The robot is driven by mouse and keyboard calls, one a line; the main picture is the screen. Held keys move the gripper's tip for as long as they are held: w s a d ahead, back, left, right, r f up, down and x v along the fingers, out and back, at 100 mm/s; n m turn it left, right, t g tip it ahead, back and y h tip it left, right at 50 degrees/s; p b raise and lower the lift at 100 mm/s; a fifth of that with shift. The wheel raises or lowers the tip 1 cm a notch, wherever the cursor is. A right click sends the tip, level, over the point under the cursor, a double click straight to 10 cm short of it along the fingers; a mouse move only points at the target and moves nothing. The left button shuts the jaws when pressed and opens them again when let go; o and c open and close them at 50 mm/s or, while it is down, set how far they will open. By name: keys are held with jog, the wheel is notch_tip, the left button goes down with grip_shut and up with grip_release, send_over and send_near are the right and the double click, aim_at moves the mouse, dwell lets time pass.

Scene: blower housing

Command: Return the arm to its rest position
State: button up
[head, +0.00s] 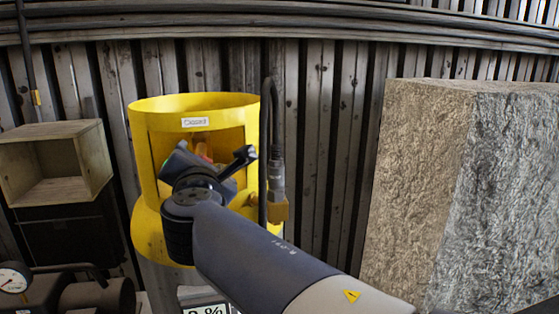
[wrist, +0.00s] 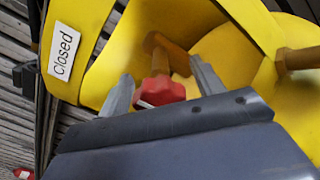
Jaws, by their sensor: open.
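My gripper (wrist: 163,84) is open in the wrist view. Its two grey fingers stand on either side of a red knob (wrist: 160,92), with a visible gap on both sides. The knob sits on an orange-brown stem (wrist: 158,62) inside a yellow housing (wrist: 110,60). In the head view, my arm reaches up from the lower right to the opening of the yellow housing (head: 150,225).
A white "Closed" label (head: 195,122) is on the housing's upper rim. A dark hose with a brass fitting (head: 278,208) runs close at its right. A wooden box (head: 55,165) stands left, a large rough block (head: 415,180) right. A gauge (head: 12,278) is lower left.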

jog(key=n+p, duration=0.5)
jog(key=shift+r, duration=0.25)
jog(key=n+p, duration=0.3)
jog(key=shift+p, duration=0.4)
jog(key=shift+f+n+p, duration=0.25)
jog(key=shift+n+p, duration=0.05)
jog(key=shift+n, duration=0.2)
jog(key=shift+f, duration=0.1)
